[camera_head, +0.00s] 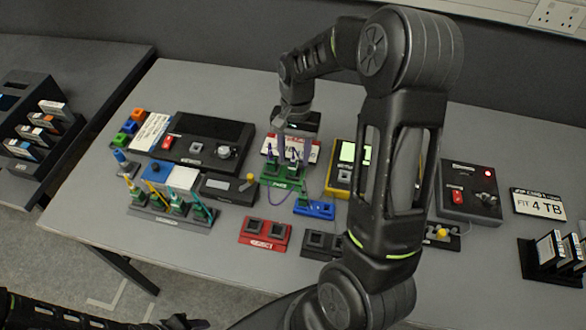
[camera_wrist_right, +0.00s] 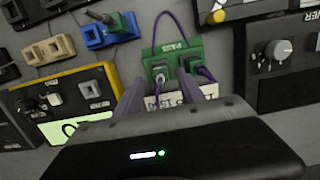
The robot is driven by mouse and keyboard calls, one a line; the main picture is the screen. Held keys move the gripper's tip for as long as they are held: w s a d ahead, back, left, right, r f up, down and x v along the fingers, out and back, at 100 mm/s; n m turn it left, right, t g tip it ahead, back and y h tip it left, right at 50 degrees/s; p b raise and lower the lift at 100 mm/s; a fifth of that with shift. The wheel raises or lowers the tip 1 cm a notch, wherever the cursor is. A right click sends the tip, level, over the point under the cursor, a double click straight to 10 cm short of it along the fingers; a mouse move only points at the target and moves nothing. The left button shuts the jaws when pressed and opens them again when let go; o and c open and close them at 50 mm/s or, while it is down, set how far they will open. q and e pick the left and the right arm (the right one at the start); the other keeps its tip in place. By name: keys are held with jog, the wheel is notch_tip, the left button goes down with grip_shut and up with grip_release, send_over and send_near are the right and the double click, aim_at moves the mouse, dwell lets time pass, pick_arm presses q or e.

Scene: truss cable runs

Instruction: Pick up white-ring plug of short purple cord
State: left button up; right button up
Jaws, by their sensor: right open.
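The green block (camera_head: 283,174) stands mid-table. In the right wrist view the green block (camera_wrist_right: 172,52) holds two plugs side by side. One plug (camera_wrist_right: 161,79) seems to have a pale ring and a purple cord. The other plug (camera_wrist_right: 194,66) also has a purple cord (camera_wrist_right: 166,14), part of which loops beyond the block. My right gripper (camera_wrist_right: 159,88) is open, its fingers on either side of the block's near part, pointing at the plugs; contact cannot be told. It also shows above the block in the head view (camera_head: 296,132). My left gripper (camera_head: 184,322) is partly visible at the bottom edge.
A blue block (camera_head: 315,208) with a plug, a red two-socket block (camera_head: 265,234) and a yellow-edged box (camera_head: 347,166) stand close by. A grey block (camera_head: 172,212) with several plugs stands left. My right arm hides part of the table. The front left table is clear.

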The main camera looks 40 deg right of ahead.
aim_at(293, 163)
jog(key=f, duration=0.1)
jog(key=f+b, duration=0.1)
jog(key=f, duration=0.1)
jog(key=f+b, duration=0.1)
jog(key=shift+a+f, duration=0.15)
jog(key=shift+a, duration=0.1)
grip_shut()
dwell(0.5)
